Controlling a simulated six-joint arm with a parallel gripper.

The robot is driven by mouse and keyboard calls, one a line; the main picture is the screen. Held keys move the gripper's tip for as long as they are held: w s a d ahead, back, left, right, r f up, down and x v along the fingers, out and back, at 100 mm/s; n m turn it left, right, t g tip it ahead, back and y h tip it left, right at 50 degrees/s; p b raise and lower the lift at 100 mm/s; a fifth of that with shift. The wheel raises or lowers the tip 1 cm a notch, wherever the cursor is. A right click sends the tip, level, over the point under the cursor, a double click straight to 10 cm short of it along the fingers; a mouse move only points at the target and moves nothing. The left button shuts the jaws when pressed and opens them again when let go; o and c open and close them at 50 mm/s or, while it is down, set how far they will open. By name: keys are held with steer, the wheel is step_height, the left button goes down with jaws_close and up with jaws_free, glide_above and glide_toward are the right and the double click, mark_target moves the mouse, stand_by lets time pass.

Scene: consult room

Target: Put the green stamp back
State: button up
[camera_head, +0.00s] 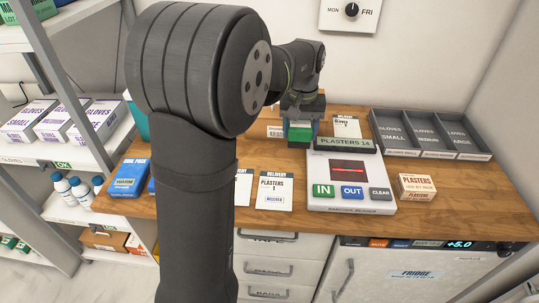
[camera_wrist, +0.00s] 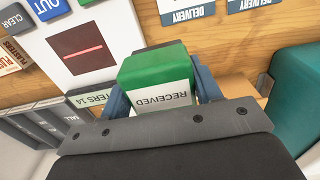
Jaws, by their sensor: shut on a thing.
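My gripper (camera_head: 300,122) is at the back of the wooden counter, left of the barcode reader. It is shut on the green stamp (camera_head: 299,130), a green block between its two blue-grey fingers. In the wrist view the stamp (camera_wrist: 155,68) fills the space between the fingers (camera_wrist: 160,88), and its white label reads RECEIVED upside down. A dark shape shows just below the stamp in the head view; I cannot tell whether it is a stand or part of the gripper, or whether the stamp touches anything. The stamp's underside is hidden.
The barcode reader (camera_head: 325,174) with IN, OUT and CLEAR keys stands close to the right. Grey glove trays (camera_head: 430,150) are at the back right, a plasters box (camera_head: 417,187) at the right. Delivery slips (camera_head: 273,204) lie in front. My arm covers the left middle of the counter.

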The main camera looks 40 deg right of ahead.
steer(key=shift+s+d+f, duration=0.1)
steer(key=shift+d+f, duration=0.05)
steer(key=shift+f, duration=0.05)
steer(key=w+f, duration=0.2)
steer(key=w, duration=0.1)
steer(key=w+a+f, duration=0.1)
steer(key=w+f, duration=0.1)
steer(key=w, duration=0.2)
steer(key=w+f, duration=0.2)
steer(key=w, duration=0.2)
steer(key=shift+a+f, duration=0.35)
steer(key=shift+a, duration=0.05)
steer(key=shift+f, duration=2)
steer(key=o, duration=0.8)
steer(key=shift+f, duration=0.15)
step_height(320, 180, up, 12)
steer(key=shift+r, duration=0.2)
